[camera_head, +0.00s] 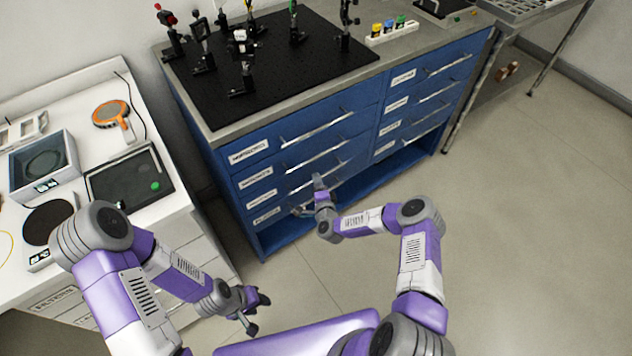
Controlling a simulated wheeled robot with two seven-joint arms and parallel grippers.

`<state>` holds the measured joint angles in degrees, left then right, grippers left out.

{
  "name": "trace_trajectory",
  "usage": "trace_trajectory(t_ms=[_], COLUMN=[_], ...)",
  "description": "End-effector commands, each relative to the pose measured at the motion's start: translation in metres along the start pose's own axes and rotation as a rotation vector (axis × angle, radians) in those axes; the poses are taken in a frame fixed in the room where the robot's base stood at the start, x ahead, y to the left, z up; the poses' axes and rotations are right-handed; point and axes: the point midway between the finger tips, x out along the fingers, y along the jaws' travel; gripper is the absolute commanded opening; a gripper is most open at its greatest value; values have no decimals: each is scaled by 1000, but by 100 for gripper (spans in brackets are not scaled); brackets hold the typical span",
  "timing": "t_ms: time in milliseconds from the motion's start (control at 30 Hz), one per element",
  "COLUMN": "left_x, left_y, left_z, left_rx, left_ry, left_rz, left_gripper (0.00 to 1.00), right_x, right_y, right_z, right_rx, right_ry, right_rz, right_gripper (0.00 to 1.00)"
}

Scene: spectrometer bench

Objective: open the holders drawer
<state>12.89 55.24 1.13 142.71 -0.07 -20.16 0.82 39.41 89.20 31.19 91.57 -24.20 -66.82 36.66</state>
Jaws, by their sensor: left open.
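A blue cabinet (262,236) has two columns of drawers with white labels and long silver bar handles. The label words are too small to read surely, so I cannot tell which drawer is the holders drawer. All its drawer fronts look shut. My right gripper (303,210) is at the front of the lowest drawer in the left column, by its handle. Its own wrist hides part of the fingers, and I cannot tell whether they touch or grip the handle. My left gripper (257,311) is open and empty, low over the floor, away from the cabinet.
A white bench (150,215) on the left carries a balance, a dark tray and an orange-rimmed device. A metal trolley (530,18) stands at the back right. The floor (530,220) at right is clear.

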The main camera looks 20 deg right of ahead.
Motion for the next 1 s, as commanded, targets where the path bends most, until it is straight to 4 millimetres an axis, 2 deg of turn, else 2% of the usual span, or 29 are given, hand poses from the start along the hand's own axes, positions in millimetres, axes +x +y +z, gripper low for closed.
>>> trace_trajectory(t_ms=[100, 200, 500, 767, 1000], left_x=[6, 8, 8, 8, 8], left_y=[-2, -3, -3, -3, -3], left_z=[0, 0, 0, 0, 0], left_rx=[0, 0, 0, 0, 0], left_ry=[0, 0, 0, 0, 0], left_rz=[0, 0, 0, 0, 0], left_gripper=[43, 43, 43, 43, 43], right_x=[15, 21, 24, 24, 23], right_y=[1, 1, 0, 0, 0], right_z=[1, 1, 1, 1, 1], right_rx=[-1, -1, -1, -2, -2], right_ry=[-1, -2, -3, -3, -3], right_rz=[-2, 0, 1, 1, 1], right_gripper=[38, 38, 38, 0, 0])
